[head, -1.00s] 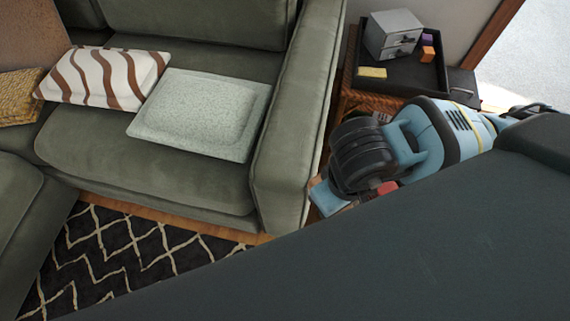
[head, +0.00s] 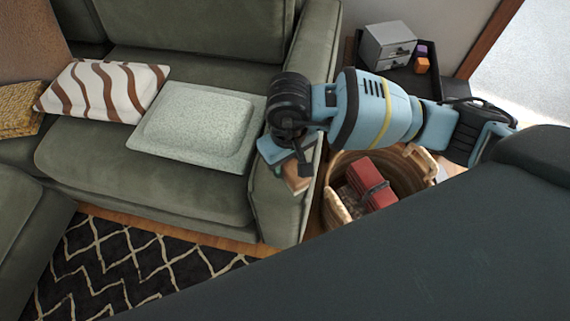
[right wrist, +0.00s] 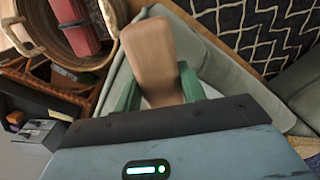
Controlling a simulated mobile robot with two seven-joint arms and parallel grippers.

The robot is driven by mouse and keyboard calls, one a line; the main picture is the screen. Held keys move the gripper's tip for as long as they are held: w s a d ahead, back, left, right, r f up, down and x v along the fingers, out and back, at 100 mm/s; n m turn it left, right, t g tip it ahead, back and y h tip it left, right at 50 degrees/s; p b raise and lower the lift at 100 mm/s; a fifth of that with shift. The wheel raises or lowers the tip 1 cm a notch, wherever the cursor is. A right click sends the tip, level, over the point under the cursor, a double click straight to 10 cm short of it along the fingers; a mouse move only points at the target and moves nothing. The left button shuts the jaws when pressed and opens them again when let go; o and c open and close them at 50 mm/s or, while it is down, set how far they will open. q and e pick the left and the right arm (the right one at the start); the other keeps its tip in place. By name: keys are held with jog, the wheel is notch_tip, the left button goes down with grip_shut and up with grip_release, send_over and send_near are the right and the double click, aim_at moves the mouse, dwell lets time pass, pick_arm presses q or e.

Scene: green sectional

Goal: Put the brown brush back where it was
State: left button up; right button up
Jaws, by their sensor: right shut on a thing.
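My right gripper (head: 290,165) is above the sofa's right armrest, near the right edge of a pale speckled tray. It is shut on the brown brush (head: 299,182), which shows only partly below the fingers in the head view. In the right wrist view the brush (right wrist: 148,55) is a light brown wooden block held between the green fingers (right wrist: 160,88), sticking out past them. Its bristles are not visible. The pale speckled tray (head: 185,125) lies flat on the green sofa seat (head: 130,172). My left gripper is not in view.
A woven basket (head: 337,207) holding a red object (head: 370,183) stands on the floor right of the armrest. Behind it, a black tray on a side table holds a small grey drawer box (head: 388,45) and an orange block (head: 422,65). A striped cushion (head: 100,88) lies left.

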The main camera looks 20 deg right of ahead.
aim_at(285, 168)
jog(key=shift+w+a, duration=0.1)
jog(key=shift+w, duration=0.15)
jog(key=shift+w, duration=0.3)
notch_tip(285, 168, down, 4)
jog(key=shift+r, duration=0.2)
jog(key=shift+f, duration=0.2)
jog(key=o, duration=1.1)
jog(key=shift+r, duration=0.15)
